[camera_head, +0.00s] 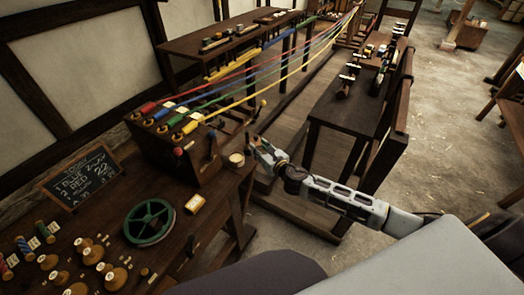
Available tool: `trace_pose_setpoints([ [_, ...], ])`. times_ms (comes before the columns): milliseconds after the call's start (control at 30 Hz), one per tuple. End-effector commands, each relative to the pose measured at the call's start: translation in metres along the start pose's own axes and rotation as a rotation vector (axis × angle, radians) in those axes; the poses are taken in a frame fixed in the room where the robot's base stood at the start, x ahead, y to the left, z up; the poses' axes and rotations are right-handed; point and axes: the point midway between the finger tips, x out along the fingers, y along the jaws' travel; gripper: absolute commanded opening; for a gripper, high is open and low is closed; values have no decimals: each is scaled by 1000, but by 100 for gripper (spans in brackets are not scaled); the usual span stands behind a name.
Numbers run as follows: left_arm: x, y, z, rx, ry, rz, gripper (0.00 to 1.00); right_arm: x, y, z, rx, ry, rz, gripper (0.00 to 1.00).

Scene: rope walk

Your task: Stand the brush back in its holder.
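My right gripper (257,147) reaches in from the lower right to the right end of the wooden bench (222,200). Its fingers are small and dark against the bench end, and I cannot tell whether they are open or shut on something. A small round pale-topped pot (236,160) stands on the bench just left of the fingers. I cannot make out the brush or its holder for certain. A thin stick with a light knob (262,103) rises just beyond the gripper, by the wooden rope box (182,160). My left gripper is out of view.
Red, blue, green and yellow strands (285,62) run from the box to the back. A dark table (350,112) stands beyond my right arm.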

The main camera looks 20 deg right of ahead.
Motion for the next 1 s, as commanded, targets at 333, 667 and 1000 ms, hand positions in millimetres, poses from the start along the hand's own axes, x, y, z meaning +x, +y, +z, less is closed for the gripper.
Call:
trace_pose_setpoints([
  [333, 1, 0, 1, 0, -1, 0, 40, -15, 0, 0, 0, 0, 0, 36],
  [667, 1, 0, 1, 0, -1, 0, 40, -15, 0, 0, 0, 0, 0, 36],
  [1000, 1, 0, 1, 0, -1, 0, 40, -15, 0, 0, 0, 0, 0, 36],
])
